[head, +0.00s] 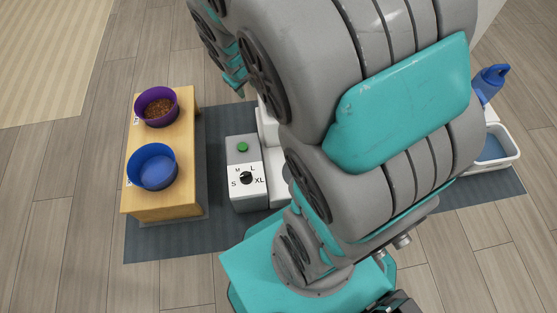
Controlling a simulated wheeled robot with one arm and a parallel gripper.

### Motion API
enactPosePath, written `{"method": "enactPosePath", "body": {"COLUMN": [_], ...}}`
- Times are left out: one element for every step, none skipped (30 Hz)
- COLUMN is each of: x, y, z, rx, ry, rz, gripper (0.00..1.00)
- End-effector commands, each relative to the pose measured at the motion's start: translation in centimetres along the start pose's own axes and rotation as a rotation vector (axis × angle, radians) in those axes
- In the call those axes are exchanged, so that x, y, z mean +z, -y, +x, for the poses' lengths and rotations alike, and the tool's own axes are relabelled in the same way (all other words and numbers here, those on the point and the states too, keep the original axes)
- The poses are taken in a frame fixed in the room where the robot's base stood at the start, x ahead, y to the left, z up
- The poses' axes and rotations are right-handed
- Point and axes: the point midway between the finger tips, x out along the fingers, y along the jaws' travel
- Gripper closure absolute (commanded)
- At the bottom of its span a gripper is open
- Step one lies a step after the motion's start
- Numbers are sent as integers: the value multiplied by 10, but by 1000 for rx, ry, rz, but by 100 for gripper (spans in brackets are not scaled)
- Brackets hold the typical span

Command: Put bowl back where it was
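A blue bowl (153,167) stands upright on the near part of a small wooden stand (188,143), and it looks empty. A purple bowl (156,106) with brown kibble in it stands on the far part of the same stand. Nothing touches either bowl except the stand. My arm fills the middle and right of the head view, and I cannot make out my gripper's fingers.
A white and grey box (245,172) with a green button (243,147) and an S-M-L-XL dial is right of the stand, partly hidden by my arm. A dark mat (160,243) lies below. A white tray (510,143) and blue object (490,82) are at right.

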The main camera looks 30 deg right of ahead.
Motion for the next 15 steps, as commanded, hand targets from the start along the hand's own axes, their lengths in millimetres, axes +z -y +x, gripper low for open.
{"method": "enactPosePath", "body": {"x": [14,25,38,49,60,74,85,96,110,121,130,143,153,161,170], "y": [2,4,8,12,16,22,28,33,40,46,51,58,64,68,74], "z": [-17,-27,-38,-47,-57,-69,-79,-88,-101,-110,-119,-130,-138,-145,-154], "rx": [-9,-17,-31,-41,-54,-72,-86,-101,-120,-136,-151,-170,-185,-199,-214], "ry": [33,62,98,124,151,187,215,240,275,303,325,357,380,399,422], "rz": [32,51,74,90,107,126,139,153,168,179,187,196,201,205,209], "gripper": [63,63,63,63,63,63,63,63,63,63,63,63,63,63,63]}}
